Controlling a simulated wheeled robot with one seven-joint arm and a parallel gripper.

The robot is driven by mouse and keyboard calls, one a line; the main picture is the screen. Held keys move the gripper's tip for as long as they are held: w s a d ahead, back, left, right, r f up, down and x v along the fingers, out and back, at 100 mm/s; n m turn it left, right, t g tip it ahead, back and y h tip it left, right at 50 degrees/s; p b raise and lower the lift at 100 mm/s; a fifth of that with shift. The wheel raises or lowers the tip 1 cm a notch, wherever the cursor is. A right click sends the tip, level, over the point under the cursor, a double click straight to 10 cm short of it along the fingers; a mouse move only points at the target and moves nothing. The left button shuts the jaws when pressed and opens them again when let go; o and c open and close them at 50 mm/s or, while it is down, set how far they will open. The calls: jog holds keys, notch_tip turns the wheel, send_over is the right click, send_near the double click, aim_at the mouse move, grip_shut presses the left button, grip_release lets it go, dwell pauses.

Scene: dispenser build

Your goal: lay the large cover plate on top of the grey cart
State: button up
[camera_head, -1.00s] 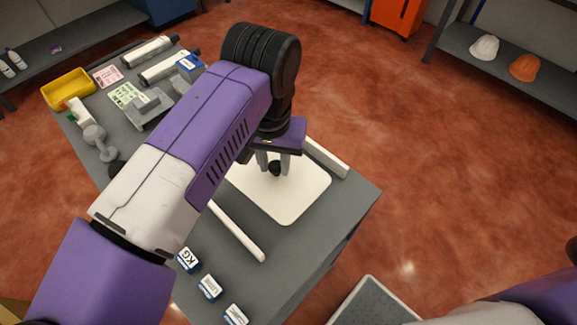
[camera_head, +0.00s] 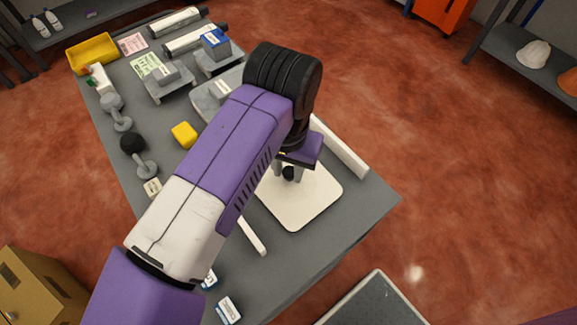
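The large cover plate (camera_head: 300,208) is a cream, round-cornered plate with a black knob (camera_head: 289,174). It appears to lie on the grey table between two white bars. My gripper (camera_head: 289,170) points down over the plate, with its fingers beside the knob. I cannot tell whether they are closed on it. My arm hides the plate's left part. A grey flat top with a pale rim (camera_head: 376,302), apparently the grey cart, shows at the bottom edge, apart from the table. It is partly cut off, and its visible top is bare.
The grey table (camera_head: 345,215) holds white bars (camera_head: 340,147), dumbbells (camera_head: 119,112), a yellow cube (camera_head: 184,134), a yellow bin (camera_head: 92,53) and small labelled blocks (camera_head: 229,310). A cardboard box (camera_head: 38,287) stands at lower left. Open red floor (camera_head: 440,180) lies to the right.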

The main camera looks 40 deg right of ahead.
aim_at(287, 184)
jog(key=o, duration=0.4)
jog(key=shift+c, duration=0.2)
notch_tip(287, 184, up, 12)
jog(key=p, duration=0.4)
jog(key=shift+s+a+r, duration=0.15)
jog(key=shift+s+a, duration=0.05)
jog(key=shift+a, duration=0.15)
